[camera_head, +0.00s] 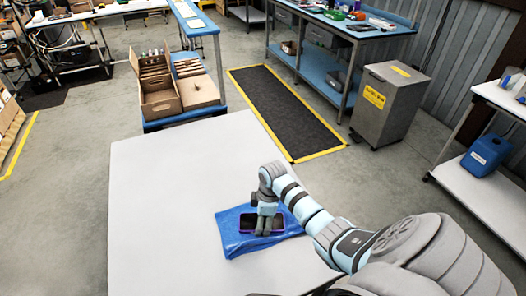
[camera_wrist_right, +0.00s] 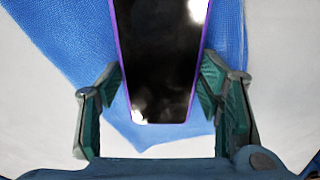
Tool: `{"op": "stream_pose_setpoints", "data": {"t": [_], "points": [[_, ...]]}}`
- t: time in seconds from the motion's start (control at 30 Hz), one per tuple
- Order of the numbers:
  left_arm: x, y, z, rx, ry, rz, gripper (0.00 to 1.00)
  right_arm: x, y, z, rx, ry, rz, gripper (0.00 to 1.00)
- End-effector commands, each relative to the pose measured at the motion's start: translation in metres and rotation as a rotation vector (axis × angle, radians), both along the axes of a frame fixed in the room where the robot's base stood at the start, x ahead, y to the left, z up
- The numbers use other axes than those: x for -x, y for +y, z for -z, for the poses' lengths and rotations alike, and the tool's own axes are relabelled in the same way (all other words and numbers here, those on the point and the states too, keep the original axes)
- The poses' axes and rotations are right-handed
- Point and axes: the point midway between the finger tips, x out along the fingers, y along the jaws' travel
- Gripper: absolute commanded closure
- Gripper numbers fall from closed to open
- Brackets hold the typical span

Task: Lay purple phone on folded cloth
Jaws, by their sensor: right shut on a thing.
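The purple phone (camera_head: 276,222) has a black screen facing up and a purple edge. It lies flat over the blue folded cloth (camera_head: 231,240) on the white table. My right gripper (camera_head: 266,226) is over the phone, with its fingers at the phone's two long sides. In the right wrist view the phone (camera_wrist_right: 160,60) lies between the green-padded fingers, with the blue cloth (camera_wrist_right: 60,40) under it. I cannot tell whether the phone's full weight rests on the cloth. My left gripper is not in view.
The white table (camera_head: 160,210) is clear around the cloth. Beyond it stand a blue cart with open cartons (camera_head: 160,100), a black floor mat (camera_head: 285,110) with a yellow border, and a grey bin (camera_head: 385,110). A blue jug (camera_head: 486,155) sits on a shelf at right.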

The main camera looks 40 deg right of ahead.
Motion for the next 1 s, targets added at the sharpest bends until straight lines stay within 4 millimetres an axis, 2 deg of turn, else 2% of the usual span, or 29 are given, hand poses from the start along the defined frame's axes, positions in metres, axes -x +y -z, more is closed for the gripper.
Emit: {"op": "stream_pose_setpoints", "data": {"t": [0.03,0.07,0.2,0.23,0.27,1.0], "points": [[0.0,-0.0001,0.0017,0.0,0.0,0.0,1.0,0.0021,0.0001,0.0045,0.0,0.007,0.001,0.8],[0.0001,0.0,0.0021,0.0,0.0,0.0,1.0,0.0024,0.0002,0.0056,0.0,0.007,0.001,0.86],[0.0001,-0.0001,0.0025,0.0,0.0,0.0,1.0,0.0036,0.0006,0.0082,-0.001,0.011,0.002,0.86],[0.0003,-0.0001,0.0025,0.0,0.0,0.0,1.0,0.0042,0.0007,0.0087,-0.002,0.012,0.002,0.37],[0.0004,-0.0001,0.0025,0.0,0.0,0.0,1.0,0.0045,0.0009,0.0089,-0.003,0.012,0.002,0.33],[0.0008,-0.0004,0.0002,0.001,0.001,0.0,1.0,0.0026,-0.0005,0.0033,0.001,0.006,0.002,0.32]]}}
